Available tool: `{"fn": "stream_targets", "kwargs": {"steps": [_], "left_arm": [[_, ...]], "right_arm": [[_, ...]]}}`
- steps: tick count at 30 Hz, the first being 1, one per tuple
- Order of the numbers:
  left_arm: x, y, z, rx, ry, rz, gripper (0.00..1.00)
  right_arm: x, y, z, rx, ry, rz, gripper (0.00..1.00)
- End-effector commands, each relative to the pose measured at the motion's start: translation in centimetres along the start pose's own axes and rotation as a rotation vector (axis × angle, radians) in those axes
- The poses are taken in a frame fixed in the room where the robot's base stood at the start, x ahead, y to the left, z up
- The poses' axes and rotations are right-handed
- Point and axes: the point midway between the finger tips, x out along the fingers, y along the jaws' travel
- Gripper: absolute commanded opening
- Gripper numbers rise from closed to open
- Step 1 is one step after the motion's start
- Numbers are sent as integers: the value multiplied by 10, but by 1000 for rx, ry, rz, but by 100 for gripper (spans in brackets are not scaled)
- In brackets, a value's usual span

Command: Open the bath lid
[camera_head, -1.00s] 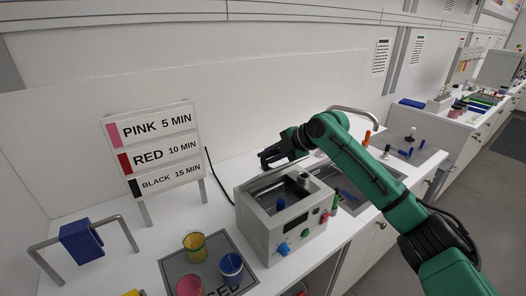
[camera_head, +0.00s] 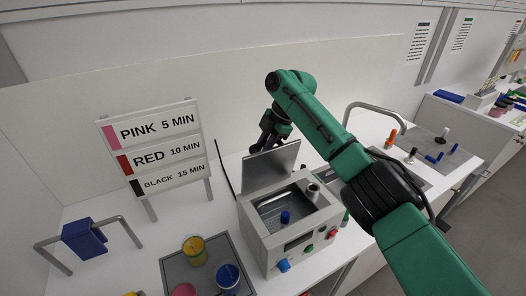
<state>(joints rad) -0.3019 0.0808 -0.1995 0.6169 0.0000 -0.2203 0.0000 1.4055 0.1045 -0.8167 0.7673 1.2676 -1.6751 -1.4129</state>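The bath (camera_head: 290,240) is a grey-white box with knobs on its front, standing on the white counter. Its lid (camera_head: 271,168) is a flat grey panel raised up steeply along the back edge. The basin inside shows, with a blue-topped item (camera_head: 285,217) in it. My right gripper (camera_head: 262,142) is dark and sits behind the raised lid's upper edge. Its fingertips are partly hidden, so I cannot tell whether it touches the lid. My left gripper is not in view.
A sign (camera_head: 158,150) lists PINK, RED and BLACK times. A grey mat (camera_head: 176,266) holds yellow, blue and pink jars. A blue block (camera_head: 84,240) hangs on a grey rail at left. A sink with a tap (camera_head: 380,107) lies to the right.

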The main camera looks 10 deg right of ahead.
Motion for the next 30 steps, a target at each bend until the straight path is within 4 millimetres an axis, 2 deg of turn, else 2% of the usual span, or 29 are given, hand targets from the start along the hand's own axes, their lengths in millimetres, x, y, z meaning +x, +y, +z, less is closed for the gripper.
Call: {"fn": "stream_targets", "kwargs": {"steps": [4,22,23,24,30], "left_arm": [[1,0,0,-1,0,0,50],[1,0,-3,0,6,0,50],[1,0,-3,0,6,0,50],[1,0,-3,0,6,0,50],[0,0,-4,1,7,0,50]], "right_arm": [[6,-2,1,10,0,-25,0],[7,-3,2,15,1,-35,0],[7,-3,2,15,1,-35,27],[7,-3,2,15,1,-34,32],[5,-2,1,13,1,-29,32]]}}
